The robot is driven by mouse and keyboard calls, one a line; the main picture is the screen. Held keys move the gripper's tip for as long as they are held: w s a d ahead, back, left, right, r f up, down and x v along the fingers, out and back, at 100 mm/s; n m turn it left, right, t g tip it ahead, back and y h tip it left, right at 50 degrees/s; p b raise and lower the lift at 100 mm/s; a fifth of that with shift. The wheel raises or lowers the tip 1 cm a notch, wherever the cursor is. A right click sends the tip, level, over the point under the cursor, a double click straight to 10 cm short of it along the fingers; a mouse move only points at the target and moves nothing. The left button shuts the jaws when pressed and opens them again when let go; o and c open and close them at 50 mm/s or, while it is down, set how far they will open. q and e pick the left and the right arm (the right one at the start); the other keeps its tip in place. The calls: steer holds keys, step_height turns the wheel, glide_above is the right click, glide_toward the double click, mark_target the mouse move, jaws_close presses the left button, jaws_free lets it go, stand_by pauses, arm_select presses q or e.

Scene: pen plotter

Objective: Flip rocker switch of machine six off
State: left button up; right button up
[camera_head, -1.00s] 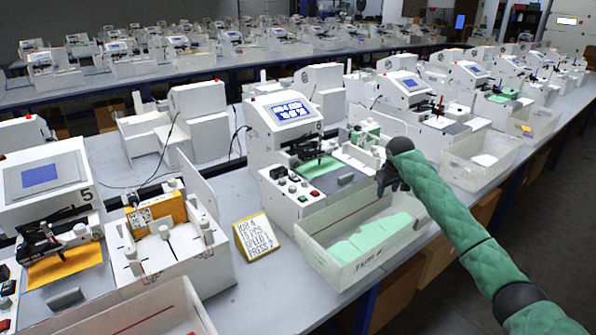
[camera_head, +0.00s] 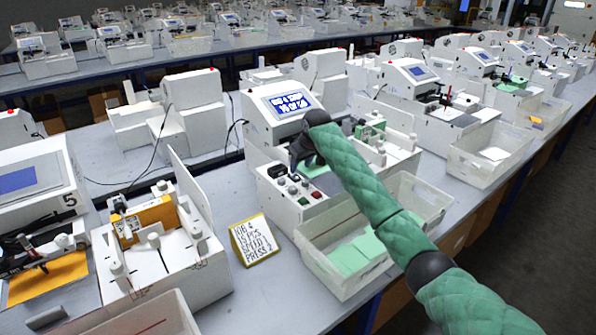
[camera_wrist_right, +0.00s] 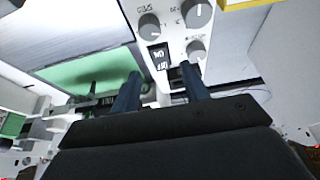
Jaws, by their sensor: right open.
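The white machine (camera_head: 262,135) with a lit blue screen stands mid-view, right of the machine marked 5; its own number is not readable here. My right gripper (camera_head: 304,158) is over its front control panel, hiding part of it. In the right wrist view a small black rocker switch (camera_wrist_right: 159,59) with ON and OFF lettering sits on the white panel. The open fingers of my right gripper (camera_wrist_right: 161,85) point at the panel, one on each side below the switch. Contact cannot be told. My left gripper is not in view.
A clear bin (camera_head: 345,285) with green sheets stands before the machine. A yellow job card (camera_head: 254,240) stands to its left. Machine 5 (camera_head: 35,180) is at far left.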

mark_target(296, 177)
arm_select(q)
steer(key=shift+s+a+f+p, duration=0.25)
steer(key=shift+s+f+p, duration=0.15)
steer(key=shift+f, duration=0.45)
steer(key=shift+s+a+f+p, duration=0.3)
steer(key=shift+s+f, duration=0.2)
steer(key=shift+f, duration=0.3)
arm_select(e)
steer(key=shift+x, duration=2.6)
